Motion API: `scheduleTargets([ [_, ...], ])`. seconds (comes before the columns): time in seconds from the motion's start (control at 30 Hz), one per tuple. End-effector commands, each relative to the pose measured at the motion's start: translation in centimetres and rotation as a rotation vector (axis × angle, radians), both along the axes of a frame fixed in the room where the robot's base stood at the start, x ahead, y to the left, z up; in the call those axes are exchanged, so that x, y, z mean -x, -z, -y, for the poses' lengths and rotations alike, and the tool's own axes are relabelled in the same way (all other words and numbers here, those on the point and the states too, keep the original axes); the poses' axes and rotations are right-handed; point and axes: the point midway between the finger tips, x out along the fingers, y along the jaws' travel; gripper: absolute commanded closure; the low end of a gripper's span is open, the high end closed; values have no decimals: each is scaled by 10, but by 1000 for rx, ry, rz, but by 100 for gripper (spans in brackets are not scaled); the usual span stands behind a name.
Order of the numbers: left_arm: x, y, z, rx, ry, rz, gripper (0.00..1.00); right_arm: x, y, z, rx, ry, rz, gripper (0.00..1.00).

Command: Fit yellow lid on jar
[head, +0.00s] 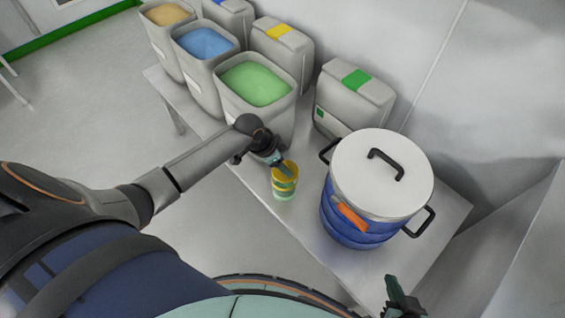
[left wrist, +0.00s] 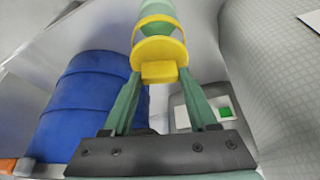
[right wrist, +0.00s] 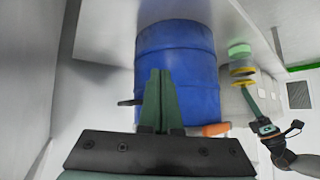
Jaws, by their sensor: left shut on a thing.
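The jar (head: 284,193) stands upright on the table, pale green with a yellow band. The yellow lid (head: 287,169) is directly above its top. My left gripper (head: 279,162) is shut on the lid. In the left wrist view, its fingertips (left wrist: 158,73) pinch the square knob of the lid (left wrist: 160,48), with the jar (left wrist: 156,12) beyond. The jar (right wrist: 239,50) and lid (right wrist: 242,84) also show in the right wrist view. I cannot tell whether lid and jar touch. My right gripper (head: 397,290) is by the table's front edge; its fingertips (right wrist: 160,75) are together and empty.
A blue drum (head: 347,222) with a white lid, black handles and an orange part stands right of the jar. Open bins of green (head: 255,84), blue (head: 204,42) and tan material and closed canisters (head: 352,98) stand behind. The table (head: 290,222) is bare before the jar.

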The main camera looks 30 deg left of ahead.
Motion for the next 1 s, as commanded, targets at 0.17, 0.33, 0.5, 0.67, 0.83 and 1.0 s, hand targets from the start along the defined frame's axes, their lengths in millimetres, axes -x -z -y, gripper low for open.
scheduleTargets([
  [0.17,0,8,0,-1,0,1,94,-1,5,-5,-2,-13,-2,100],
  [0.33,0,8,0,-1,0,1,94,-5,2,-4,0,-16,7,100],
  [0.5,0,7,0,-1,0,1,94,-5,1,-4,0,-16,8,100],
  [0.67,0,7,0,-1,0,1,94,-4,0,-4,1,-16,6,100],
  [0.83,1,6,-1,-1,0,-1,94,-4,-4,-3,2,-16,4,100],
  [1.0,2,7,-1,-1,1,-1,94,-1,-3,-3,3,-16,-1,100],
])
